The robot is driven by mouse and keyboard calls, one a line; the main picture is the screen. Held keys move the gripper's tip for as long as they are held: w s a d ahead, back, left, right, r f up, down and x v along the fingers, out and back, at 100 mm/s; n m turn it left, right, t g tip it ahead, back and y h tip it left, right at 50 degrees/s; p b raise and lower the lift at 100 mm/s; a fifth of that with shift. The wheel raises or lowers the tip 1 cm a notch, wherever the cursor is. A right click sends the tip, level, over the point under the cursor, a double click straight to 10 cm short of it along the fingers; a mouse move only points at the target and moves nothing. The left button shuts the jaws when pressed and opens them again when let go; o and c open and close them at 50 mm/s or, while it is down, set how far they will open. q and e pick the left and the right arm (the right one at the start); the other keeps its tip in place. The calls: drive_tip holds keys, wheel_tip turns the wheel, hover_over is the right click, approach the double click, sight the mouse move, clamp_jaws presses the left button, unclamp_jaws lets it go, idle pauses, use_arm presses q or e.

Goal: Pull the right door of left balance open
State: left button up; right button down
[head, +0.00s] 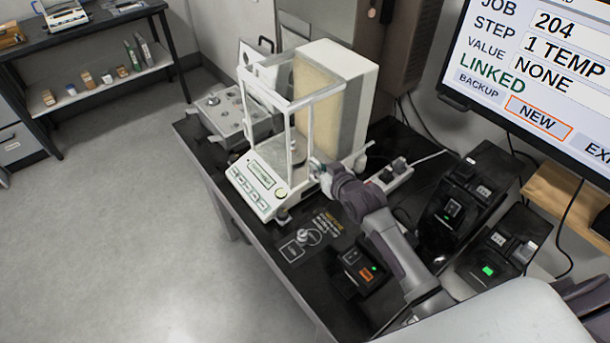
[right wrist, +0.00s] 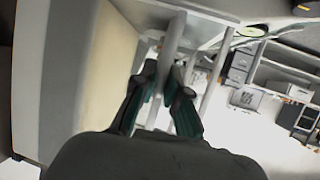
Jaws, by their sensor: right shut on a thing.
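The left balance (head: 258,190) is a white unit with a green-lit display, a glass-sided chamber in a white frame and a tall housing behind. Its right door is clear and hard to make out; I cannot tell how far it stands open. My right gripper (head: 318,170) is at the chamber's right side, low near the front post. In the right wrist view, the fingers (right wrist: 164,88) are closed around a slim grey upright bar, which looks like the door handle (right wrist: 174,38). The fingers hide part of it. My left gripper is not in view.
A grey metal case (head: 228,112) stands left of the balance. A small black device (head: 360,272) and black printers (head: 465,200) stand to the right, near a power strip (head: 393,176) with cables. A large screen (head: 540,75) hangs above. The floor at left is clear.

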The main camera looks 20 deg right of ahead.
sight(338, 148)
drive_tip(key=w+d, duration=0.1)
drive_tip(key=d, duration=0.2)
drive_tip(key=w+d+b, duration=0.1)
drive_tip(key=d, duration=0.2)
drive_tip(key=w+d+b, duration=0.1)
drive_tip(key=d, duration=0.1)
drive_tip(key=shift+w+d, duration=0.15)
drive_tip(key=shift+d, duration=0.25)
drive_tip(key=c, duration=1.2)
unclamp_jaws()
drive_tip(key=v, duration=1.2)
